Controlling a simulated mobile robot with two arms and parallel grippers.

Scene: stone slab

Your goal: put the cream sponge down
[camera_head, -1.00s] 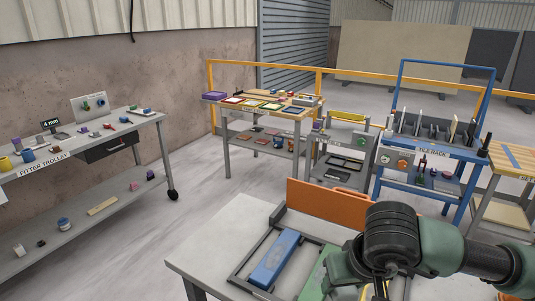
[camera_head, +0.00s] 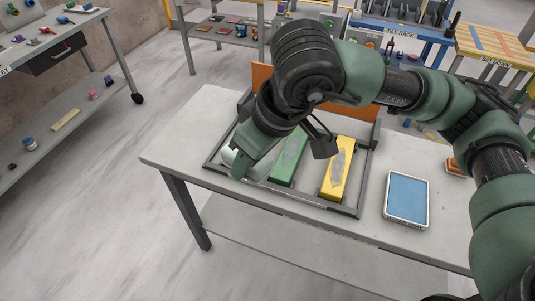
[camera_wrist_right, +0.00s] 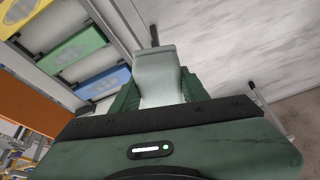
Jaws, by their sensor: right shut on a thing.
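My right gripper (camera_head: 250,155) reaches over the left part of the dark rack frame (camera_head: 290,200) on the grey bench. In the right wrist view my right gripper (camera_wrist_right: 158,95) is shut on a pale, blocky thing, the cream sponge (camera_wrist_right: 160,72). In the head view the pale sponge (camera_head: 229,157) shows only in part beside the fingers. A green block (camera_head: 289,158) and a yellow block (camera_head: 337,172) lie in the frame to the right. A blue block (camera_wrist_right: 103,82) shows in the wrist view, but my arm hides it in the head view. My left gripper is not in view.
An orange board (camera_head: 362,107) stands behind the frame. A white tray with a blue inside (camera_head: 406,198) lies on the bench to the right. The bench top (camera_head: 185,140) is bare at its left end. A trolley (camera_head: 70,35) stands at far left.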

